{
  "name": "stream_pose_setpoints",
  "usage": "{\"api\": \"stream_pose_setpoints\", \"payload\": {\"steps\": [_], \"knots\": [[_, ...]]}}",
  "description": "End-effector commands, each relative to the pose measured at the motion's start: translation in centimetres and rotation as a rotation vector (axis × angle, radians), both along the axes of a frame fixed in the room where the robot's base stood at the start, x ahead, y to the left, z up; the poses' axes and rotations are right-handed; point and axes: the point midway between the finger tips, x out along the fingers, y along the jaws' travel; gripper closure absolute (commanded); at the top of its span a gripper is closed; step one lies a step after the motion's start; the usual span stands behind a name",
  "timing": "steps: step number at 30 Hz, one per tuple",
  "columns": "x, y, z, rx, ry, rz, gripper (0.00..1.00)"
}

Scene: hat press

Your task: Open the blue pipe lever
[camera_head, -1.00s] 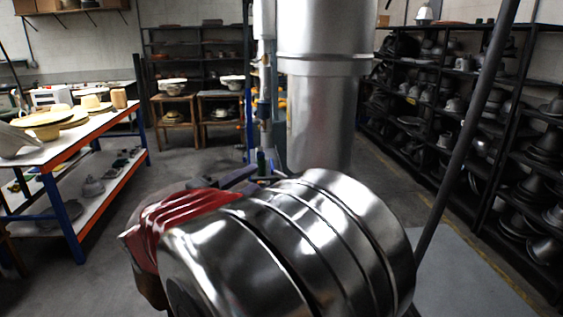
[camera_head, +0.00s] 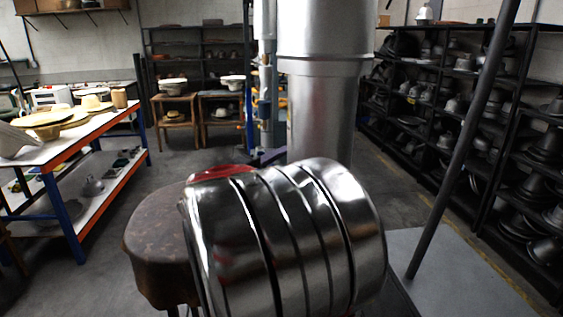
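I cannot make out a blue pipe lever. Thin upright pipes (camera_head: 267,75), grey with some blue along them, stand in the middle just left of a wide silver cylinder that hides what is behind it. Shiny banded metal, which looks like my arm (camera_head: 290,235), fills the lower middle and hides the foot of the pipes. My gripper's fingers do not show clearly. A small dark bluish piece (camera_head: 268,157) peeks out above the arm; I cannot tell whether it is part of my gripper.
A brown stool (camera_head: 158,245) stands left of my arm. A table with hats (camera_head: 75,147) is at left. Black shelves of metal moulds (camera_head: 455,110) line the right wall. A dark slanted bar (camera_head: 465,135) rises at right from a grey plate (camera_head: 465,270). Floor is clear left of centre.

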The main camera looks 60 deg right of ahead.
Motion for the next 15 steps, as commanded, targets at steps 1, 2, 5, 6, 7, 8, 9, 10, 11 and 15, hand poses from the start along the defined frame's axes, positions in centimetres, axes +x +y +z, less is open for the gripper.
{"api": "stream_pose_setpoints", "payload": {"steps": [1,2,5,6,7,8,9,10,11,15], "knots": [[-0.06,-0.38,0.00,0.000,0.000,-0.002,0.67],[-0.08,-0.53,0.00,0.000,0.000,-0.002,0.67],[-0.11,-0.79,0.00,0.000,0.001,-0.001,0.67],[-0.10,-0.82,0.00,0.001,0.001,-0.001,0.67],[-0.09,-0.82,0.01,0.001,0.001,-0.001,0.67],[-0.09,-0.81,0.01,0.001,0.001,-0.001,0.67],[-0.08,-0.80,0.01,0.001,0.001,0.000,0.67],[-0.08,-0.80,0.01,0.001,0.001,0.000,0.67],[-0.08,-0.79,0.01,0.000,0.001,0.000,0.67],[-0.08,-0.78,0.02,0.000,0.001,0.000,0.74]]}}
